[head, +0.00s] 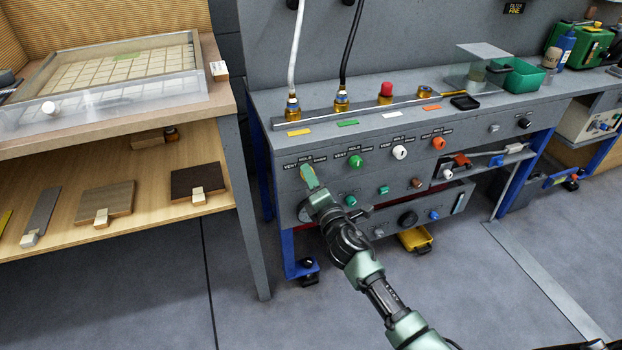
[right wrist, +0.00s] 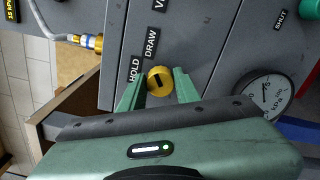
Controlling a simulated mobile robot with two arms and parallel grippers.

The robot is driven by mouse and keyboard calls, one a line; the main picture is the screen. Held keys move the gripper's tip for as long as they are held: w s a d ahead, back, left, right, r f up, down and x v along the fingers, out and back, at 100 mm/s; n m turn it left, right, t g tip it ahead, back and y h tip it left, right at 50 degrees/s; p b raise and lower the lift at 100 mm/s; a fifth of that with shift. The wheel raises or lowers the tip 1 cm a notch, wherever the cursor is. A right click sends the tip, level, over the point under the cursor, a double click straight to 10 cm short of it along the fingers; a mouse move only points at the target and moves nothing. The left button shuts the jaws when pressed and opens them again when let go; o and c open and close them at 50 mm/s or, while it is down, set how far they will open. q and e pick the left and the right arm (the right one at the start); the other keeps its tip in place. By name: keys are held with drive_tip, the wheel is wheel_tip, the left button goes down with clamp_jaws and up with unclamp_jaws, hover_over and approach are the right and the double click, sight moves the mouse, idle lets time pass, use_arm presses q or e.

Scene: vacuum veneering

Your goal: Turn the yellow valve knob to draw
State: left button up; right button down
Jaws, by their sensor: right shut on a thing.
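The yellow valve knob (right wrist: 159,80) is on the grey panel front in the right wrist view, with a dark mark on its face. The labels HOLD and DRAW (right wrist: 151,44) are beside it, with a third label partly cut off. My right gripper (right wrist: 158,88) is shut on the knob, one green finger on each side. In the head view my right gripper (head: 309,176) is at the leftmost knob position of the panel and hides the yellow knob. Which label the mark points at cannot be told. My left gripper is not in view.
A green knob (head: 355,161), a white knob (head: 400,152) and an orange knob (head: 438,143) sit to the right along the panel. A round pressure gauge (right wrist: 262,99) is close to the gripper. A wooden shelf unit (head: 120,178) stands to the left.

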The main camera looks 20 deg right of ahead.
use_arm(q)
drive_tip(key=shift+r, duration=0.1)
use_arm(e)
drive_tip(key=shift+m, duration=0.5)
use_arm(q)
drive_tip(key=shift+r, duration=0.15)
use_arm(e)
drive_tip(key=shift+f, duration=0.1)
drive_tip(key=c, duration=1)
unclamp_jaws()
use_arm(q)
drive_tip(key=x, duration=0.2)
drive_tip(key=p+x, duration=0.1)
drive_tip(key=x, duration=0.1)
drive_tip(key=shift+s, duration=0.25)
use_arm(e)
drive_tip(key=s, duration=0.7)
drive_tip(key=shift+s+d, duration=0.15)
drive_tip(key=shift+s, duration=0.25)
